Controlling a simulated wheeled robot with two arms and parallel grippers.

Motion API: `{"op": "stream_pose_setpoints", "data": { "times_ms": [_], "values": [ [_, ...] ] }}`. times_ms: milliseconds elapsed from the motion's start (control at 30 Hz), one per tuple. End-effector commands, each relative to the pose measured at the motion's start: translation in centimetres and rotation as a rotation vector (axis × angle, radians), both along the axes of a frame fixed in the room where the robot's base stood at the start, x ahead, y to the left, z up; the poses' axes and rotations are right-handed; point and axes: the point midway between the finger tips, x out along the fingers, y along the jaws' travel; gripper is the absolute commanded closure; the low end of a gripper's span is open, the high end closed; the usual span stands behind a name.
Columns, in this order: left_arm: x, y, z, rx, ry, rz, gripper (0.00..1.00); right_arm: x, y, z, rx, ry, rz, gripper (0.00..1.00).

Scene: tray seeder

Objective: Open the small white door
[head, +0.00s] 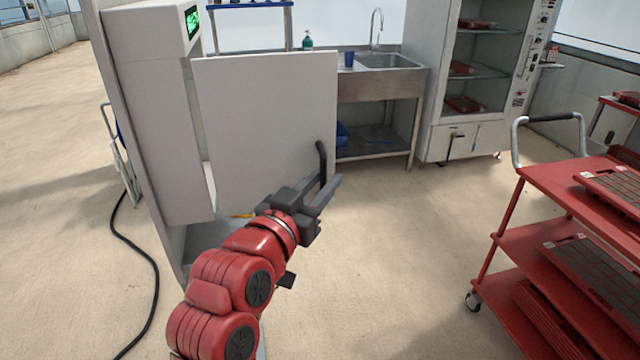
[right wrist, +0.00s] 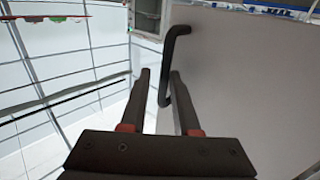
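The small white door (head: 260,110) is a flat panel standing out to the right of the white cabinet (head: 155,120) in the head view, swung clear of its body. Its black bar handle (head: 321,158) is near the door's right edge. My right gripper (head: 326,180) is at the handle's lower end. In the right wrist view, the handle (right wrist: 168,75) shows between the two fingers of the gripper (right wrist: 160,75), close to the right finger. The fingers are apart, with a gap left of the handle; whether they touch it is unclear. My left gripper is out of view.
A red cart (head: 570,190) with trays stands at the right. A steel sink table (head: 385,82) and a glass-fronted cabinet (head: 440,140) stand behind. A black cable (head: 150,265) lies on the floor at left. The floor between the door and the cart is clear.

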Motion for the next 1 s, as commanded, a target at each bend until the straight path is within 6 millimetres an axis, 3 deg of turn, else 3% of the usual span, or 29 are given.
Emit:
{"op": "stream_pose_setpoints", "data": {
  "times_ms": [467, 800, 1000],
  "values": [
    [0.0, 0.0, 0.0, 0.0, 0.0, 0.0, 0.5, -0.3, 0.0, 0.1, 0.001, -0.004, -0.003, 0.73],
    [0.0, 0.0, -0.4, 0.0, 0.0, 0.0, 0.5, -5.3, 2.3, 0.1, 0.0, -0.003, 0.002, 0.73],
    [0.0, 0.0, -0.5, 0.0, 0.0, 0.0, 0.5, -6.9, 2.9, 0.1, -0.002, -0.004, 0.0, 0.73]
  ]
}}
